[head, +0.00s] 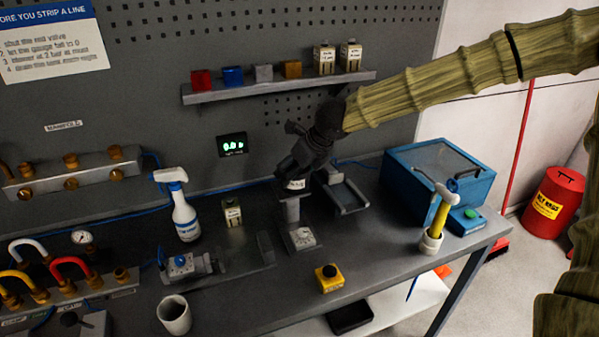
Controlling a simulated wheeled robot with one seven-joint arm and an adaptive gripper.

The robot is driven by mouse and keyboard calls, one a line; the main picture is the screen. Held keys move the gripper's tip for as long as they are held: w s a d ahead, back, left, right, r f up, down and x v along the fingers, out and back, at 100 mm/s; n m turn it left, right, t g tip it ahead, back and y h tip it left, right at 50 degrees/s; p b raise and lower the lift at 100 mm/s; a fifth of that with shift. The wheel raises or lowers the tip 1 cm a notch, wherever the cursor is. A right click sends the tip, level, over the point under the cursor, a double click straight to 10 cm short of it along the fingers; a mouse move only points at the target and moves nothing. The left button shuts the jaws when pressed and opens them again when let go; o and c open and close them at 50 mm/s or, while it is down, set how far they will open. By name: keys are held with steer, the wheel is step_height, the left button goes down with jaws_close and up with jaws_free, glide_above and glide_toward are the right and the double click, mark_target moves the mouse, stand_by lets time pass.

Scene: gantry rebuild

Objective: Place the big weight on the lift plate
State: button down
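My gripper (296,168) is dark and points down over the middle of the bench. Its fingers are small and dark here, so their opening is unclear. A dark piece with a white label (295,185) shows at its fingertips; it may be the big weight, but its outline merges with the gripper. Just below is a grey post stand (291,204) with a flat top, which looks like the lift plate. The labelled piece is at or just above this top; I cannot tell whether they touch. The stand's foot carries a light dial panel (302,238).
A grey bracket (348,198) stands close right of the stand. A spray bottle (186,218), a small labelled box (232,213) and a yellow button box (329,278) are nearby. A blue case (425,180) and a hammer in a holder (437,220) are at right. A shelf (280,88) hangs behind.

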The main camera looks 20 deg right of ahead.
mark_target(307, 169)
steer(key=shift+w+a+p, duration=0.1)
steer(key=shift+w+p, duration=0.65)
steer(key=shift+w, duration=1.7)
steer(key=shift+f+p, duration=0.45)
steer(key=shift+f, duration=1.25)
steer(key=shift+c, duration=1)
jaws_free()
steer(key=shift+s+f, duration=0.2)
steer(key=b+v, duration=0.1)
steer(key=v, duration=1.1)
steer(key=shift+b, duration=0.35)
